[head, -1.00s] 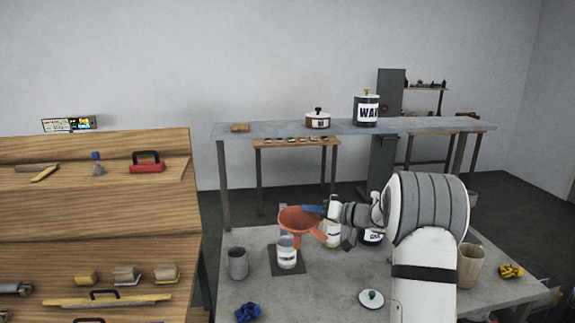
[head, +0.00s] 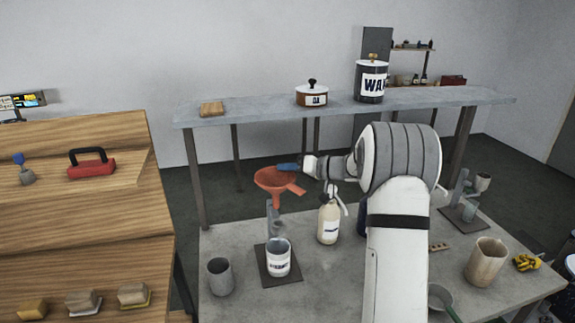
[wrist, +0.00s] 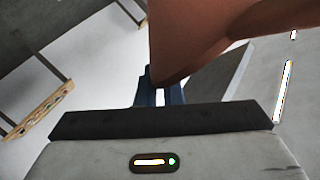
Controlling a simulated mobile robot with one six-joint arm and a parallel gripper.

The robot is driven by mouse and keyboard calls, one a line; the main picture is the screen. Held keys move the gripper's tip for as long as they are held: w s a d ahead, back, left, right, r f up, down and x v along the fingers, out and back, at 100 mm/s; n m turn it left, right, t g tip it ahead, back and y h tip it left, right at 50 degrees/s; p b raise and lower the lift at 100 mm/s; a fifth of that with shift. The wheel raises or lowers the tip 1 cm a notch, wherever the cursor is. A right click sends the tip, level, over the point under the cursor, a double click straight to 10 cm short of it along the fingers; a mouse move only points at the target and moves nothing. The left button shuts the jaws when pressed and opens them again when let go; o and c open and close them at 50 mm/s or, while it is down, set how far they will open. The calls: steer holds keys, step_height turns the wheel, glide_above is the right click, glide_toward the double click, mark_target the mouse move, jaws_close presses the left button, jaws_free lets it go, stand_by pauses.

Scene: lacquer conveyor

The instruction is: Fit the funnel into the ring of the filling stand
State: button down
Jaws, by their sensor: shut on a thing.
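My gripper (head: 287,168) has blue fingers and is shut on the right rim of an orange-red funnel (head: 270,180). The funnel is held in the air, mouth up and spout down, with a side tab at its right. In the wrist view, the funnel (wrist: 195,35) fills the upper middle beyond the blue fingers (wrist: 160,96). Below the funnel in the head view, a filling stand has a dark base plate (head: 284,281) and a grey upright (head: 274,218). A labelled white can (head: 278,262) stands on the plate. I cannot make out the stand's ring clearly.
A grey cup (head: 221,278) stands left of the stand, and a cream bottle (head: 328,220) stands to its right. A second stand (head: 465,212), a beige beaker (head: 486,262) and a yellow object (head: 526,262) are at the right. A wooden bench (head: 80,215) borders the left.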

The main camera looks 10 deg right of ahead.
steer(key=shift+d+r+p, duration=0.2)
steer(key=shift+d+p, duration=0.05)
steer(key=shift+p, duration=0.15)
steer(key=shift+s+f+b, duration=0.1)
steer(key=shift+f+b, duration=0.55)
steer(key=shift+f, duration=1.95)
steer(key=shift+p, duration=0.55)
step_height(320, 180, down, 6)
steer(key=b, duration=0.1)
steer(key=shift+f+b, duration=0.15)
steer(key=shift+b, duration=0.15)
stand_by(1.4)
steer(key=c, duration=1.5)
jaws_free()
steer(key=b+v, duration=0.2)
steer(key=v, duration=0.5)
steer(key=shift+s+d, duration=0.2)
steer(key=shift+d, duration=0.15)
